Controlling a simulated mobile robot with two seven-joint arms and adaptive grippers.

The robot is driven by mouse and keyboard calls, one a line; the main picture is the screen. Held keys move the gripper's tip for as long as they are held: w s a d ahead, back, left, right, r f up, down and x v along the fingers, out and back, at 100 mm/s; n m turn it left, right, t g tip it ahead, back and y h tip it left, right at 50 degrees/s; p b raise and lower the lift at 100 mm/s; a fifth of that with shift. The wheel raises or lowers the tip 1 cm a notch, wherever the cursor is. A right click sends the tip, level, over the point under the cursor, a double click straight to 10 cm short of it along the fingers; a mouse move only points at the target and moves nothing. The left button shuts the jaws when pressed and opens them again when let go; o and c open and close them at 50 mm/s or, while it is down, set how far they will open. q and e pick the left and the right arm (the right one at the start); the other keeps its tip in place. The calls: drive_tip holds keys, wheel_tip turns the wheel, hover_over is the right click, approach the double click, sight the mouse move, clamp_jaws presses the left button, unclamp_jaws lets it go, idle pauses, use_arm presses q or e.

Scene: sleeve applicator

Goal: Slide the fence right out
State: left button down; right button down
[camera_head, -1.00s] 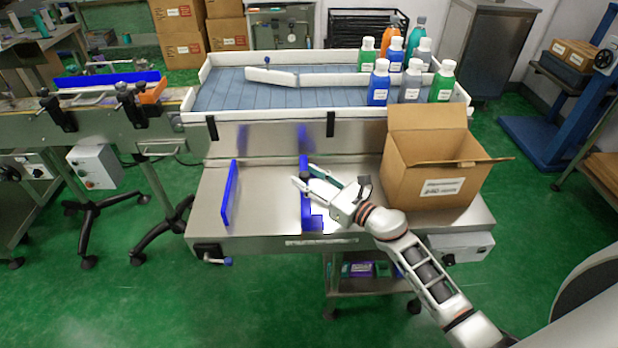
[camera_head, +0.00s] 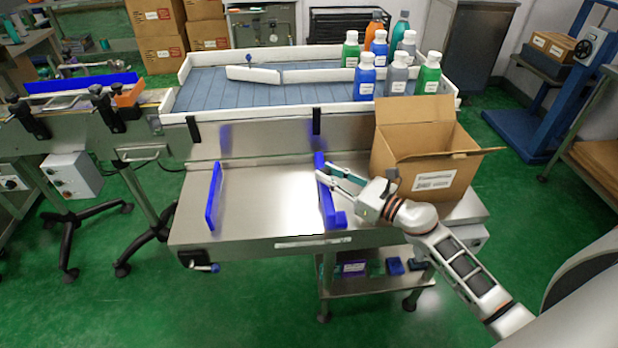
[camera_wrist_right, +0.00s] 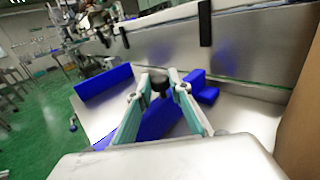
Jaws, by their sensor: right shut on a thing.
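The right fence (camera_head: 325,205) is a blue upright strip with a foot, on the steel table left of the cardboard box. My right gripper (camera_head: 321,175) reaches in from the right at its upper part. In the right wrist view, my gripper's fingers (camera_wrist_right: 161,82) are shut on a dark knob (camera_wrist_right: 159,81) of the fence, whose blue body (camera_wrist_right: 158,121) shows between and behind them. Part of the fence is hidden by the fingers. My left gripper is not in view.
A second blue fence (camera_head: 213,196) stands at the table's left; bare steel (camera_head: 265,200) lies between the fences. The open cardboard box (camera_head: 428,160) stands close on the right. Several bottles (camera_head: 427,73) stand on the conveyor's right end behind.

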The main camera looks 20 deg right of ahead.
drive_tip(key=shift+d, duration=0.2)
drive_tip(key=c, duration=1.8)
unclamp_jaws()
drive_tip(key=shift+a, duration=0.1)
drive_tip(key=v, duration=1.2)
